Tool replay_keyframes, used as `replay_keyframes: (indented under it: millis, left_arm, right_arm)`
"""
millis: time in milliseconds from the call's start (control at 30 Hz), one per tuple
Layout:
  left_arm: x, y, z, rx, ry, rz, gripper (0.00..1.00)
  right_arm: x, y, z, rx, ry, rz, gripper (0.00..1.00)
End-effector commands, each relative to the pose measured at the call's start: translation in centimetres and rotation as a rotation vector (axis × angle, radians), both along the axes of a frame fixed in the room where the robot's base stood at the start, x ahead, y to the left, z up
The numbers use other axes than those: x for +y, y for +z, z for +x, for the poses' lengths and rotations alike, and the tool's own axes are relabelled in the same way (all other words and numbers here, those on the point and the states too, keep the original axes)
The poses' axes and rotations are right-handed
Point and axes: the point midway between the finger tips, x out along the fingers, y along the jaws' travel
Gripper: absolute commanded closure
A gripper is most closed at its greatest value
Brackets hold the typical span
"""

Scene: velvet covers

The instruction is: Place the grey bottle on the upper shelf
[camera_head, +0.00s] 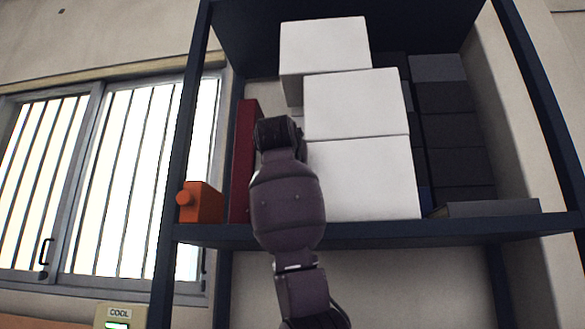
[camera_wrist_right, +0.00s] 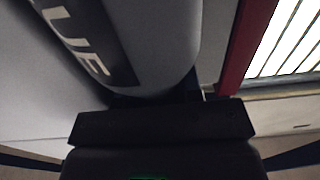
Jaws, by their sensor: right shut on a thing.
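The grey bottle (camera_wrist_right: 155,40) fills the upper middle of the right wrist view. It has a dark label with large light letters and looks tilted in that picture. My right gripper (camera_wrist_right: 165,122) is shut on it. In the head view my right arm reaches up from below, with the gripper (camera_head: 278,133) in front of the shelf opening, between a red item and white boxes. The bottle is mostly or wholly hidden behind the gripper there. The shelf board (camera_head: 370,233) runs below the boxes. Whether the bottle touches it cannot be told. My left gripper is not in view.
White boxes (camera_head: 360,170) are stacked right of my gripper. A tall red item (camera_head: 243,165) and an orange container (camera_head: 204,203) stand to the left. Dark boxes (camera_head: 455,130) and a flat grey item (camera_head: 490,208) are at the right. Dark uprights (camera_head: 180,150) frame the shelf.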

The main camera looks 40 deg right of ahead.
Motion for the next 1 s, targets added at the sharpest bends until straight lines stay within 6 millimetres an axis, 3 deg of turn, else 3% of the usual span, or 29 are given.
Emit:
replay_keyframes:
  millis: [267, 300, 367, 767, 1000]
  left_arm:
    - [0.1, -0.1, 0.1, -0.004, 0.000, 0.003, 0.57]
    - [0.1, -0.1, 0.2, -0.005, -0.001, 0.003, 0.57]
    - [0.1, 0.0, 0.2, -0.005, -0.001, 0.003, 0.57]
    - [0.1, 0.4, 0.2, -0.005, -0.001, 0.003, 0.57]
    - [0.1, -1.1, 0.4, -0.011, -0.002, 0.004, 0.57]
  right_arm:
    - [0.0, -0.2, -0.1, -0.002, 0.000, -0.001, 1.00]
    - [0.0, -0.3, 0.0, 0.000, 0.000, 0.000, 0.64]
    - [0.0, -0.2, 0.0, 0.000, 0.000, 0.000, 0.57]
    - [0.0, 0.2, 0.0, 0.000, 0.000, 0.000, 0.57]
    - [3.1, -0.1, -2.5, -0.005, 0.002, -0.002, 0.57]
